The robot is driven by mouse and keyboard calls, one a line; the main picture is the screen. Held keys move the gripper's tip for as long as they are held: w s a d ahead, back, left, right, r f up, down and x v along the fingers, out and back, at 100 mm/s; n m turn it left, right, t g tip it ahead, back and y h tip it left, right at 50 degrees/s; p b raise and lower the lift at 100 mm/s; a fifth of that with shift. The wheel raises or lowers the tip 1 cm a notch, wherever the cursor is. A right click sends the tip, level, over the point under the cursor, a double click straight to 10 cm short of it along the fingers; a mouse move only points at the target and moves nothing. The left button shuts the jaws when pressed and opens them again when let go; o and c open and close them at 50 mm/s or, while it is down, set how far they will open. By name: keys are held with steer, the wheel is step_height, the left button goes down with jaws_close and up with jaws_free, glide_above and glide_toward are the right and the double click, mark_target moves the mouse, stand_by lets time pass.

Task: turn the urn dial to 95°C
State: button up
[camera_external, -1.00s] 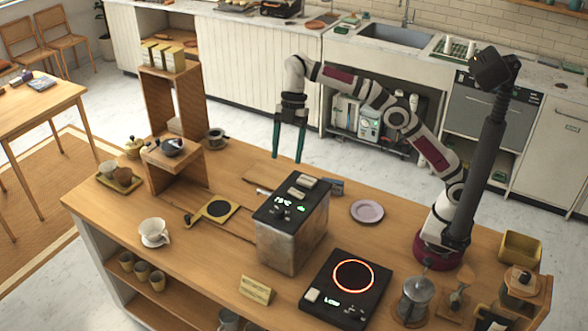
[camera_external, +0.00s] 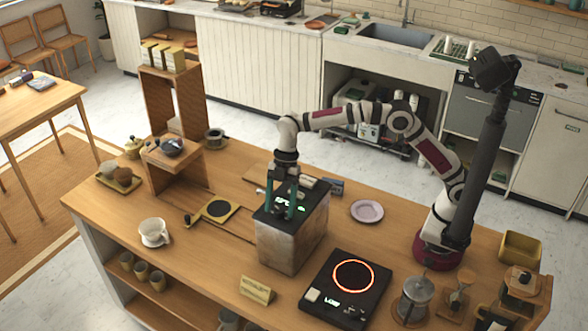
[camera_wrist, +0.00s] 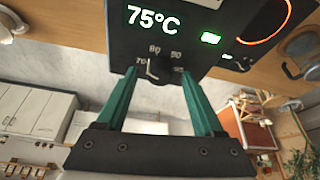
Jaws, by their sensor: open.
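The urn (camera_external: 285,243) is a metal box with a black top standing on the wooden counter. In the wrist view its black panel (camera_wrist: 200,50) carries a lit display (camera_wrist: 153,18) reading 75°C and a green light. The dark dial (camera_wrist: 160,70) lies below the display, with small marks around it, 80 and 90 among them; a pale line shows on its left side. My gripper (camera_wrist: 160,74) is open, its green fingers on either side of the dial. Whether they touch it I cannot tell. In the external view my gripper (camera_external: 283,205) hangs over the urn's top and partly hides its display.
A hot plate (camera_external: 345,291) with a glowing orange ring stands right of the urn. A lilac plate (camera_external: 367,211) lies behind it to the right. A yellow-edged mat (camera_external: 213,214) lies to the left, and a small sign (camera_external: 257,289) stands in front.

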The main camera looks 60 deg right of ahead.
jaws_close()
